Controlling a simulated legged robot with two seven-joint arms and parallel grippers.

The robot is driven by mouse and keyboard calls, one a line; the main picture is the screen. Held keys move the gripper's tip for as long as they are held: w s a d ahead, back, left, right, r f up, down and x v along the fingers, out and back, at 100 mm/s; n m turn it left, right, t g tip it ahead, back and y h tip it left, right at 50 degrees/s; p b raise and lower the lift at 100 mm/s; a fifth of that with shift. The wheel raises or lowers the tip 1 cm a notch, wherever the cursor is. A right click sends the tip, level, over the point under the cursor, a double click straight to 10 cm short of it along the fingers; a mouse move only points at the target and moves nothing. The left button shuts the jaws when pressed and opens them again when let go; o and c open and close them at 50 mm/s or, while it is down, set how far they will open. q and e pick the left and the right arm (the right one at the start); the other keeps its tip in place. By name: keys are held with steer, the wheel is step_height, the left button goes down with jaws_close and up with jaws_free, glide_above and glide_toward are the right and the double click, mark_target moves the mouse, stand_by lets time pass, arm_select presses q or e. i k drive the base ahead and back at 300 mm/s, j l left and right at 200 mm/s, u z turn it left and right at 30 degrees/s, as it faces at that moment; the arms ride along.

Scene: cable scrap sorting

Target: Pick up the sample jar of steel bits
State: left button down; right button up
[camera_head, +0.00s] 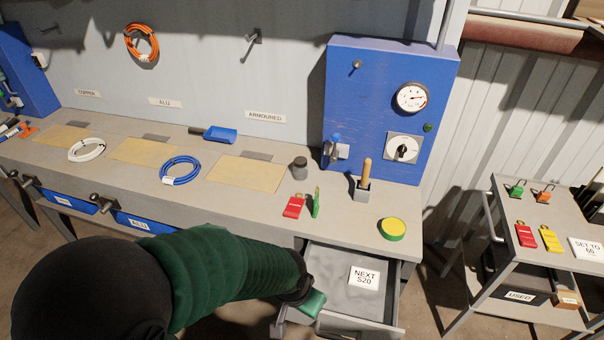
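A small grey jar with a dark lid (299,168) stands upright on the workbench, right of the rightmost tan mat. It looks like the sample jar; its contents cannot be made out. My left arm, in a green sleeve, comes in from the lower left and ends low at the front of the open drawer. My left gripper (311,302) is at the drawer's left front corner, well below and apart from the jar. Its fingers are too unclear to tell open from shut. My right gripper is not in view.
An open drawer (338,272) with a "NEXT S20" card juts out at the front. Near the jar are a red tag (294,207), a green tool (316,203), a wooden-handled tool (365,174) and a yellow-green disc (392,229). A blue cabinet (343,92) stands behind.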

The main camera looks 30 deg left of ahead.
mark_target(300, 167)
steer(key=j+u, duration=0.15)
steer(key=u, duration=0.2)
steer(key=i+j+u, duration=0.1)
steer(key=u, duration=0.2)
steer(key=j+u, duration=0.1)
steer(key=u, duration=0.25)
steer(key=i+l, duration=0.05)
